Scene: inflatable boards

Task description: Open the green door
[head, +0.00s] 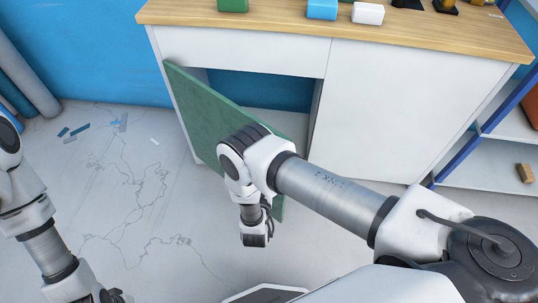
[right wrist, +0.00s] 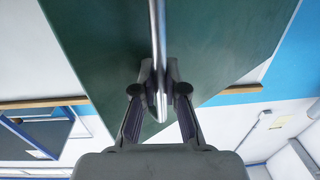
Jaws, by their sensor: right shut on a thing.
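The green door (head: 205,115) of the white cabinet stands swung outward from its left edge in the head view. The opening beside it shows blue behind. In the right wrist view the green door (right wrist: 215,45) fills the upper middle, with a silver bar handle (right wrist: 157,45) running down it. My right gripper (right wrist: 160,95) is shut on the lower part of this handle. In the head view my right wrist covers part of the door, and the handle is hidden. My left arm is at the left; only a dark bit of its left gripper (head: 113,296) shows at the bottom edge.
The cabinet's wooden top (head: 280,17) carries a green block (head: 232,5), a blue block (head: 322,9) and a white block (head: 367,13). A blue-edged shelf (head: 490,160) stands at the right. Grey rolls (head: 25,75) lean at the left. The cracked floor left of the door has small scraps.

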